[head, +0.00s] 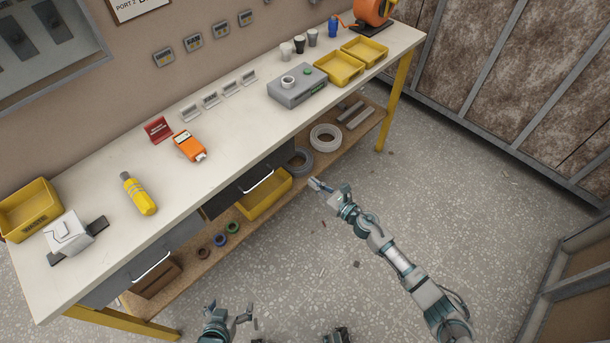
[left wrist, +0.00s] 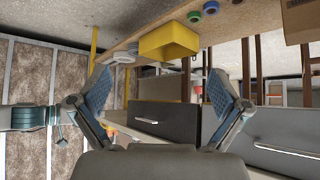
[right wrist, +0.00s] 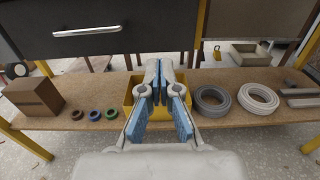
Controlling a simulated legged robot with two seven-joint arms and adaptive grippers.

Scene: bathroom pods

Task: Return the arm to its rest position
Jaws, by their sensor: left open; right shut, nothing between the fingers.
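My right arm (head: 395,255) reaches out over the floor in front of the workbench. Its gripper (head: 319,185) is shut and empty, just off the bench's front edge near the lower shelf. In the right wrist view, the shut fingers (right wrist: 166,85) are in front of a yellow bin (right wrist: 128,100) on that shelf. My left gripper (head: 231,310) is open and empty, low at the bottom of the head view, apart from the bench. In the left wrist view its spread fingers (left wrist: 160,90) have nothing between them, and the bench appears upside down.
The lower shelf (right wrist: 75,122) carries coils (right wrist: 258,98) and a brown box (right wrist: 33,97). Floor to the right (head: 480,220) is mostly clear.

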